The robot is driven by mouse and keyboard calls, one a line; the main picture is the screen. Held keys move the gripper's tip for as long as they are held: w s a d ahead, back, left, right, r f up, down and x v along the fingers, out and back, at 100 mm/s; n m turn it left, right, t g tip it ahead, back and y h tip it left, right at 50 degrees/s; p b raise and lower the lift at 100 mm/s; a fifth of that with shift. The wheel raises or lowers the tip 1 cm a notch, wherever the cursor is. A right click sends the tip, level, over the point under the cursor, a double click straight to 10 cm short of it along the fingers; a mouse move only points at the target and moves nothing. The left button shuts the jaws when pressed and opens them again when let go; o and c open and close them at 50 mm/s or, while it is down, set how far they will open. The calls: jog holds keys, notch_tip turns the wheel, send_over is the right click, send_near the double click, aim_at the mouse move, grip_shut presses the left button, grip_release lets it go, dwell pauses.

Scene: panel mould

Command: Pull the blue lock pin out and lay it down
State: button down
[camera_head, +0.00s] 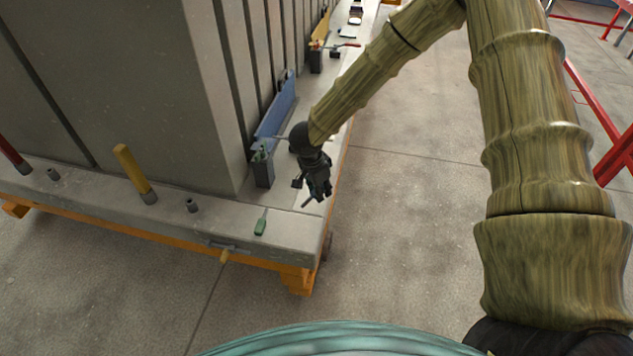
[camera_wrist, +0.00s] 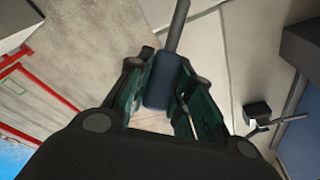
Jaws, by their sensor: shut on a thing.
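My gripper (camera_head: 318,182) is shut on the blue lock pin (camera_wrist: 162,80). The pin's blue grip sits between the two fingers in the wrist view, and its grey shaft sticks out past the fingertips. The shaft looks clear of any hole. In the head view a short grey rod end (camera_head: 307,203) shows below the gripper, above the ledge's right edge. The blue side panel (camera_head: 278,108) stands left of the gripper, with a dark block (camera_head: 264,172) at its near end. A small black fitting (camera_wrist: 258,112) with a rod lies beside the panel in the wrist view.
The concrete ledge (camera_head: 285,222) has clear patches near its front corner. A green-handled tool (camera_head: 261,224) lies there. Red-handled tools (camera_head: 346,44) lie toward the back.

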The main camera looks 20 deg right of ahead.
aim_at(313, 189)
jog(key=shift+w+a+r+m+y, duration=0.2)
jog(key=shift+w+a+m+y, duration=0.15)
jog(key=shift+a, duration=0.1)
notch_tip(313, 189, down, 8)
jog(key=b, duration=0.8)
jog(key=shift+f, duration=0.15)
jog(key=c, duration=1.2)
grip_release()
jog(key=r, duration=0.4)
jog(key=a+r, duration=0.1)
jog(key=r, duration=0.7)
jog(key=shift+s+a, duration=0.2)
jog(key=shift+a, duration=0.15)
